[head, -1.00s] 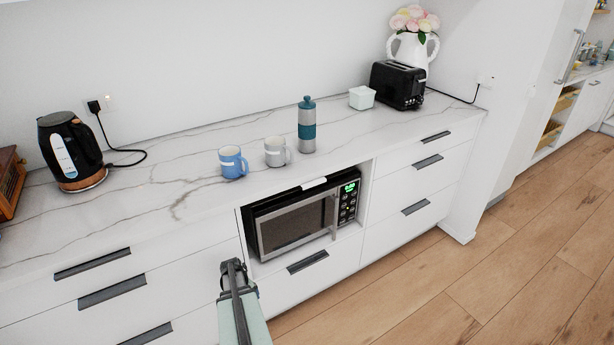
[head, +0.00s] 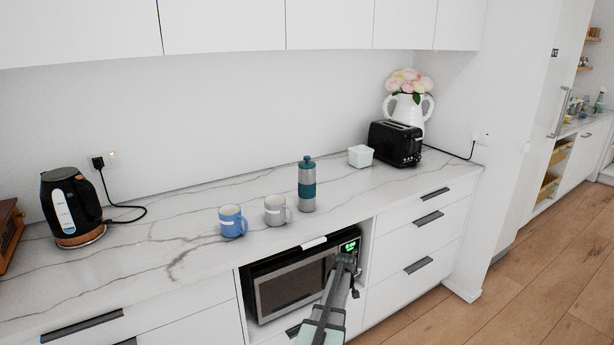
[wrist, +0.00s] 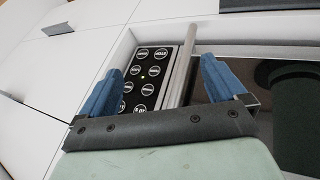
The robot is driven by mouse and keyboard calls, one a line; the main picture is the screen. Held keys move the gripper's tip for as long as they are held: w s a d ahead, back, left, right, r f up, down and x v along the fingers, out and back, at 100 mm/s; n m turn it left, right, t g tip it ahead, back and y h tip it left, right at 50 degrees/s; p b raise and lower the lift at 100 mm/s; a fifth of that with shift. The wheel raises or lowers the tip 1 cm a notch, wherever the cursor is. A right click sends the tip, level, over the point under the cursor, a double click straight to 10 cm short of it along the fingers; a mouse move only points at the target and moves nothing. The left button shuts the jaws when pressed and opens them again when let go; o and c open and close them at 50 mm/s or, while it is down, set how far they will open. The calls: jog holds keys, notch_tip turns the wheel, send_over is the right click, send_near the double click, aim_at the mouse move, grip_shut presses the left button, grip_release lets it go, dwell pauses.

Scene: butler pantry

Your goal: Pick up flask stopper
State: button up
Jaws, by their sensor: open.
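The flask (head: 307,190) stands upright on the marble counter, grey with a teal band. Its teal stopper (head: 307,162) sits on top of it. My gripper (head: 346,262) is below the counter's front edge, in front of the microwave's right side, lower than the flask and slightly right of it in the head view. The wrist view shows its two blue fingers spread apart (wrist: 160,80) with nothing held between them. The microwave's buttons and handle show beyond the fingers. The flask and stopper are not in the wrist view.
A grey mug (head: 275,213) and a blue mug (head: 232,224) stand left of the flask. A pale box (head: 361,157) and black toaster (head: 396,145) stand to its right. The microwave (head: 290,285) sits in a recess under the counter (head: 190,245). A kettle (head: 70,207) stands far left.

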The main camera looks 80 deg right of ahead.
jog(key=s+d+r+m+g+h, duration=0.1)
jog(key=s+d+r+h, duration=0.1)
jog(key=s+d+r, duration=0.45)
jog(key=s+d+r+h, duration=0.2)
jog(key=s+d+r, duration=0.2)
jog(key=s+r, duration=0.55)
jog(key=s+d+r+m+g+h, duration=0.1)
jog(key=s+d+r+h, duration=0.1)
jog(key=s+d+r, duration=0.65)
jog(key=w+r+t+y, duration=0.1)
jog(key=w+r+t, duration=0.1)
jog(key=w+r, duration=0.7)
jog(key=m+y, duration=0.6)
jog(key=y, duration=0.4)
send_near(307, 157)
jog(key=shift+h, duration=0.3)
jog(key=f, duration=0.5)
jog(key=shift+s+d, duration=0.3)
jog(key=shift+s, duration=0.05)
jog(key=shift+w+d+f, duration=0.1)
jog(key=shift+d+f, duration=0.1)
jog(key=shift+f, duration=1.1)
jog(key=shift+w+d+f, duration=0.15)
jog(key=shift+d+f, duration=0.05)
jog(key=shift+f, duration=1.1)
